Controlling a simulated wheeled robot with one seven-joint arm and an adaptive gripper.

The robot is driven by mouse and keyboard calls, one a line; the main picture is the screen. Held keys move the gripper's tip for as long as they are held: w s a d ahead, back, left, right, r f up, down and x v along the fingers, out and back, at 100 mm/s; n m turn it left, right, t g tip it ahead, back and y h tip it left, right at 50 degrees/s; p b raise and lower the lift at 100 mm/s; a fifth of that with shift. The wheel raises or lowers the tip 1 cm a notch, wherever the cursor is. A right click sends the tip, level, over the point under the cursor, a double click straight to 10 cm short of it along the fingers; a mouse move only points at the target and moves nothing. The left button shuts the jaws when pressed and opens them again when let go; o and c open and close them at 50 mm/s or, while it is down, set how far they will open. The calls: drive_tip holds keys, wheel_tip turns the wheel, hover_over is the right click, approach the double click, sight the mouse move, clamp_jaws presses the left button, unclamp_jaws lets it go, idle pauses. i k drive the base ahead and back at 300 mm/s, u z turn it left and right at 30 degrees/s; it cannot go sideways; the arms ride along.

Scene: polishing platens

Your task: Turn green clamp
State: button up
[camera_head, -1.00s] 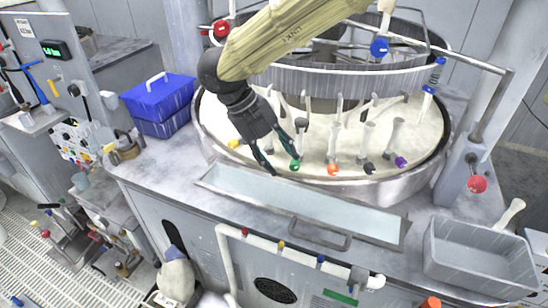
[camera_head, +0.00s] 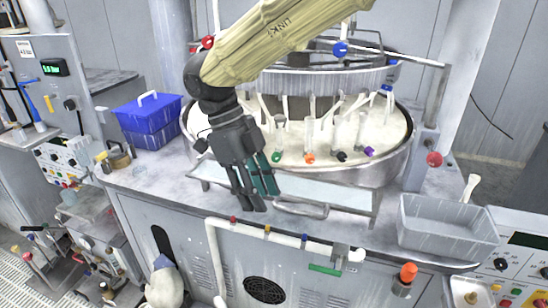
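A clamp with a green end (camera_head: 277,156) stands at the near edge of the round polishing basin (camera_head: 392,168), first from the left in a row of clear-stemmed clamps. My gripper (camera_head: 254,200) points downward in front of the basin, over the left part of the shallow front tray. Its dark and teal fingers appear spread, with nothing seen between them. It is left of and below the green end in the picture, apart from it. A green lever (camera_head: 327,270) also shows on the white pipe along the cabinet front.
Clamps with orange (camera_head: 309,158), black (camera_head: 341,156) and purple (camera_head: 369,151) ends stand to the right of the green one. A blue box (camera_head: 150,118) sits at left. A grey bin (camera_head: 450,226) is at right. The front tray (camera_head: 345,196) has a handle.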

sight(276, 156)
drive_tip(key=z, duration=1.3)
drive_tip(key=i, duration=0.95)
drive_tip(key=u, duration=1.9)
drive_tip(key=i, duration=0.5)
drive_tip(key=z, duration=0.05)
